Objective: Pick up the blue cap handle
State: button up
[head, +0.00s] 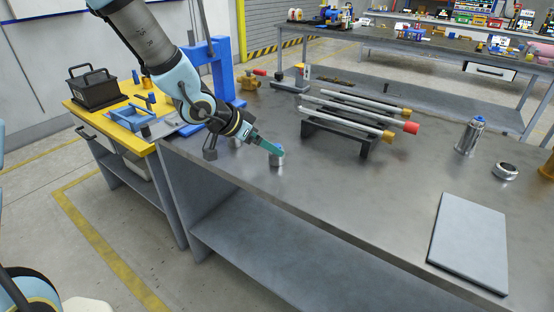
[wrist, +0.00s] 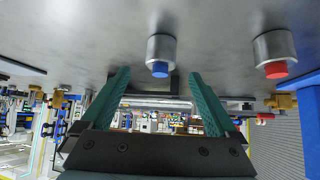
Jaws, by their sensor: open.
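A short metal cylinder (head: 277,160) with a blue cap (head: 279,149) stands upright near the table's front edge in the head view. In the wrist view, which looks inverted, the blue cap (wrist: 160,70) lies in line with the gap between my fingers. My gripper (head: 268,146) has teal fingers and is tilted down toward the cap from the left. In the wrist view my gripper (wrist: 160,77) is open, with nothing between the fingers. Whether a finger touches the cap cannot be told. A similar cylinder with a red cap (wrist: 276,69) stands to one side.
A dark rack (head: 340,138) holding several metal rods stands behind the cylinder. A taller metal piece with a blue top (head: 471,135), a metal ring (head: 505,171) and a grey plate (head: 470,243) lie to the right. The table between is clear.

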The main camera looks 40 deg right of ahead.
jog(key=shift+p+x, duration=0.45)
jog(key=shift+x, duration=2.5)
jog(key=shift+c, duration=0.2)
